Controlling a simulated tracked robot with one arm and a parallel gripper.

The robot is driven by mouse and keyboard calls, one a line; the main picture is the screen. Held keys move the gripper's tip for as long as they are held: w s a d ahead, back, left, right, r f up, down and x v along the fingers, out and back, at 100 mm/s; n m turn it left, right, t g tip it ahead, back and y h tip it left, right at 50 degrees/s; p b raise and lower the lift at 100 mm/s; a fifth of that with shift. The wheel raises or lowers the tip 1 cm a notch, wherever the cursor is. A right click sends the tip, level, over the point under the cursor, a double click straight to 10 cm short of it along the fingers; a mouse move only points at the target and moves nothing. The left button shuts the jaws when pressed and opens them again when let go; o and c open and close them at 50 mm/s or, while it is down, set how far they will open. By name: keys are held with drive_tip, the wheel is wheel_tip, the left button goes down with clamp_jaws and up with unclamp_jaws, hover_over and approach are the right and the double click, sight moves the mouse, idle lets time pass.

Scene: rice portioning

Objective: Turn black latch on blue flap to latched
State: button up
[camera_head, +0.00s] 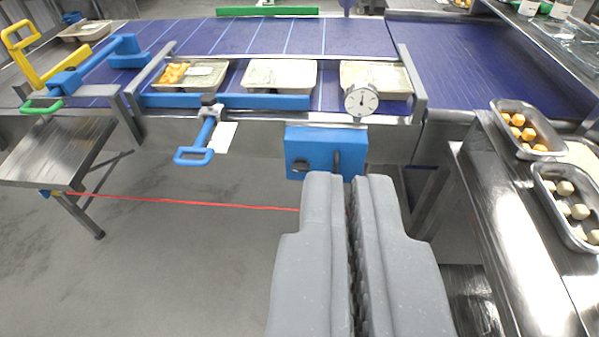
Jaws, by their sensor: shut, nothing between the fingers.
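The blue flap (312,138) is a blue box-like panel on the front of the conveyor frame, right of centre. A dark latch (337,160) shows on its face, just above my fingertips; its exact turn position is hard to tell. A second small dark part (300,165) sits to its left on the same face. My gripper (347,182) is shut and empty, with its fingertips in front of the flap's lower right part. The fingers hide that lower part, and I cannot tell whether they touch it.
A round dial gauge (361,100) stands above the flap. Blue rails and trays (281,75) lie on the conveyor behind. A red line (180,201) runs across at left. A blue handle (194,156) hangs left of the flap. A steel counter (510,200) with food trays flanks the right.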

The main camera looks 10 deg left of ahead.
sight(300, 171)
drive_tip(key=o, duration=0.5)
drive_tip(key=shift+w, duration=0.2)
drive_tip(key=o, duration=0.8)
drive_tip(key=x, duration=0.4)
drive_tip(key=shift+a+f, duration=0.25)
drive_tip(key=w+a+f+t+y+p, duration=0.1)
drive_tip(key=w+a+f+p, duration=0.1)
drive_tip(key=w+f, duration=0.85)
drive_tip(key=w+a+f+p, duration=0.1)
drive_tip(key=w+a+f, duration=0.1)
drive_tip(key=w+f, duration=0.9)
drive_tip(key=w+a+f+t+p, duration=0.1)
drive_tip(key=w+f, duration=0.2)
drive_tip(key=f, duration=0.6)
drive_tip(key=w+f+h+p, duration=0.1)
drive_tip(key=w+f, duration=0.2)
drive_tip(key=f, duration=0.7)
drive_tip(key=w+a+f+t+p, duration=0.1)
drive_tip(key=w+f, duration=0.3)
drive_tip(key=f, duration=0.5)
drive_tip(key=shift+w+f+b, duration=0.15)
drive_tip(key=shift+w+b, duration=1.35)
drive_tip(key=shift+w, duration=5.15)
